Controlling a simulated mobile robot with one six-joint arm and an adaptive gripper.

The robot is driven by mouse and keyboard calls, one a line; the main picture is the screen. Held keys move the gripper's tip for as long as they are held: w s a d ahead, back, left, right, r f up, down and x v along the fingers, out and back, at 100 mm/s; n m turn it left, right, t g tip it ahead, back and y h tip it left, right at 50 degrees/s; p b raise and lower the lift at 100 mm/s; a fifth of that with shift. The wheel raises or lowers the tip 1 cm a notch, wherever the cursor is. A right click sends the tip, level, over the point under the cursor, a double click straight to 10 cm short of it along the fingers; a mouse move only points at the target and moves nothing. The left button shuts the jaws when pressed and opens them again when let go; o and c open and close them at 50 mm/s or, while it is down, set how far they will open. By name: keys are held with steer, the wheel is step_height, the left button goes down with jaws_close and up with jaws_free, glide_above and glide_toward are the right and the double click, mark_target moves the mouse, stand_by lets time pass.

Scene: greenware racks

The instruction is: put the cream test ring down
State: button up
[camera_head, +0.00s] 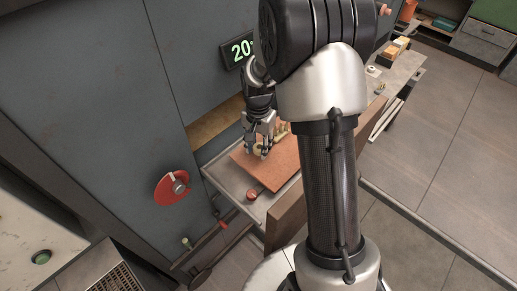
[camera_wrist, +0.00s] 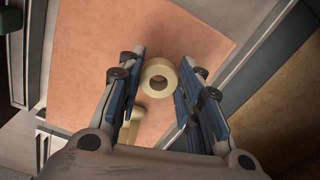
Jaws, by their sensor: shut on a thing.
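The cream test ring (camera_wrist: 147,84) is between my gripper's two blue-padded fingers in the wrist view, with its hole facing the camera. My gripper (camera_wrist: 164,66) is shut on it. In the head view my gripper (camera_head: 258,151) is over the terracotta-coloured board (camera_head: 266,178), with the cream ring (camera_head: 257,148) showing between its fingers. The board also fills the background in the wrist view (camera_wrist: 215,35). I cannot tell whether the ring touches the board.
Other cream pieces (camera_head: 283,129) stand behind my gripper on the board; one (camera_wrist: 131,128) is partly hidden by the left finger. The board lies on a grey metal shelf (camera_head: 226,184). A red knob (camera_head: 252,194) is at its front. The board's front part is bare.

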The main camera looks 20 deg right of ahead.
mark_target(258, 148)
steer(key=shift+f, duration=0.6)
steer(key=shift+f, duration=0.15)
steer(key=o, duration=1)
steer(key=shift+c, duration=0.2)
step_height(258, 148, up, 12)
steer(key=p, duration=0.3)
steer(key=s+a+r+n+t, duration=0.2)
steer(key=s+a+r+n, duration=0.25)
steer(key=s+r, duration=0.6)
steer(key=s+a+r+n+t, duration=0.1)
steer(key=s+n, duration=0.2)
steer(key=s, duration=0.3)
steer(key=s+a+r+n+t, duration=0.1)
steer(key=s+a+r+n, duration=0.1)
steer(key=s, duration=0.5)
steer(key=shift+s+a+r+n+t, duration=0.25)
steer(key=shift+a+n+t, duration=0.05)
steer(key=shift+n, duration=0.25)
